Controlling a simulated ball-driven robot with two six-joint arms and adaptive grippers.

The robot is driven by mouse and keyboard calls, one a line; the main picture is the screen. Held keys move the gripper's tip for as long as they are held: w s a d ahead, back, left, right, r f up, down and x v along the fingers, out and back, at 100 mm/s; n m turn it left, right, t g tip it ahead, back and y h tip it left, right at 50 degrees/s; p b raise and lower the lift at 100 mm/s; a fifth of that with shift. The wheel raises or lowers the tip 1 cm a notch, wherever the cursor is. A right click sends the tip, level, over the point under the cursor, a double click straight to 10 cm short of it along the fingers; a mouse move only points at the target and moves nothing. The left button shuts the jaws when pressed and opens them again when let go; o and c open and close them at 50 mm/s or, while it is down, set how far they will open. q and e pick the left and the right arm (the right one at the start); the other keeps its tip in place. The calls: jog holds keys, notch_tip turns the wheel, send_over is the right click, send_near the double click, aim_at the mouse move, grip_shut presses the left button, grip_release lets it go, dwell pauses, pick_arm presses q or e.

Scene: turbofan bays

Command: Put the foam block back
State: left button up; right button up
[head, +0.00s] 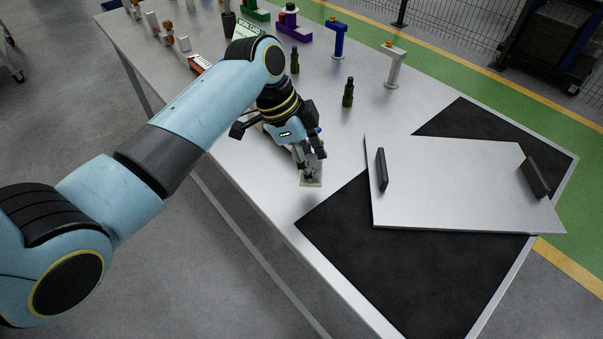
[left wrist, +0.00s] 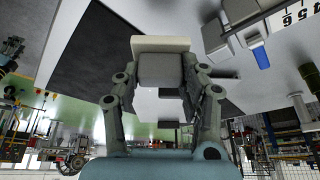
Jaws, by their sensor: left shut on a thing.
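My left gripper (head: 311,160) reaches down over the table near its front edge, left of the black mat. It is shut on the foam block (head: 311,183), a small pale slab with a grey part mostly hidden by the fingers. In the left wrist view the pale slab (left wrist: 160,44) and the grey part (left wrist: 160,70) sit between the fingertips of the left gripper (left wrist: 161,78). I cannot tell whether the block touches the table. My right gripper is not in view.
The metal table (head: 260,175) carries a black mat (head: 340,237) with a grey panel (head: 450,180) with two black handles lying across it. Two dark green bottle-like items (head: 348,92) (head: 295,60), a white stand (head: 394,65) and a blue stand (head: 338,40) stand behind the gripper.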

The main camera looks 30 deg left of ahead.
aim_at(302, 182)
pick_arm(q)
jog(key=shift+s+a+f, duration=0.45)
jog(key=shift+s+f, duration=0.05)
jog(key=shift+s, duration=0.2)
notch_tip(302, 182, down, 3)
jog(key=shift+s+f+p, duration=0.1)
jog(key=shift+f+p, duration=0.05)
jog(key=shift+p, duration=0.2)
jog(key=shift+f, duration=0.45)
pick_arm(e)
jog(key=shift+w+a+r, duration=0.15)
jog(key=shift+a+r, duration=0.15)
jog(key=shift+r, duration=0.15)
pick_arm(q)
jog(key=shift+f, duration=0.1)
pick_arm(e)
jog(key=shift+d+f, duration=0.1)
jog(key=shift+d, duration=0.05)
pick_arm(q)
jog(key=o, duration=1.1)
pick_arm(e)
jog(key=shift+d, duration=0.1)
